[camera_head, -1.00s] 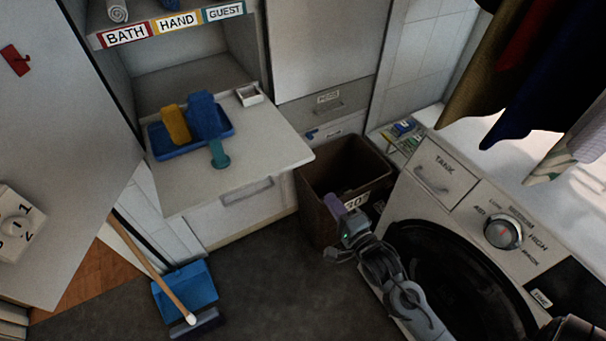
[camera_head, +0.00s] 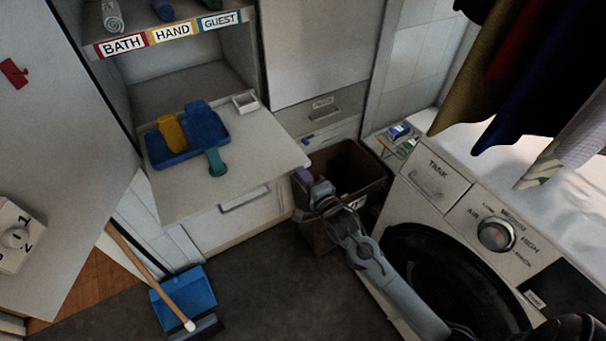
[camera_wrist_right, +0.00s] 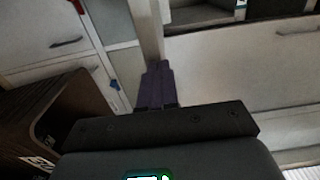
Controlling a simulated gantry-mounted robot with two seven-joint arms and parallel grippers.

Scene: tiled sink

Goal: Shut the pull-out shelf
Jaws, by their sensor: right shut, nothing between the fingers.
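The white pull-out shelf (camera_head: 263,150) sticks out from the cabinet in the head view. On it are a blue tray (camera_head: 158,158) holding yellow and blue items, a teal item (camera_head: 216,163) at the tray's front edge and a small white box (camera_head: 245,102). My right gripper (camera_head: 303,177) has purple fingers and is shut and empty. It is close to the shelf's front right corner, just below it in the picture; I cannot tell whether they touch. Its fingers (camera_wrist_right: 155,86) also show in the right wrist view, pointing ahead. My left gripper is not in view.
A brown bin (camera_head: 345,165) stands right beside my right gripper, and the washing machine (camera_head: 440,225) is to its right. A drawer front with a handle (camera_head: 245,199) lies below the shelf. A blue dustpan (camera_head: 185,300) is on the floor. An open door (camera_head: 60,130) is at left.

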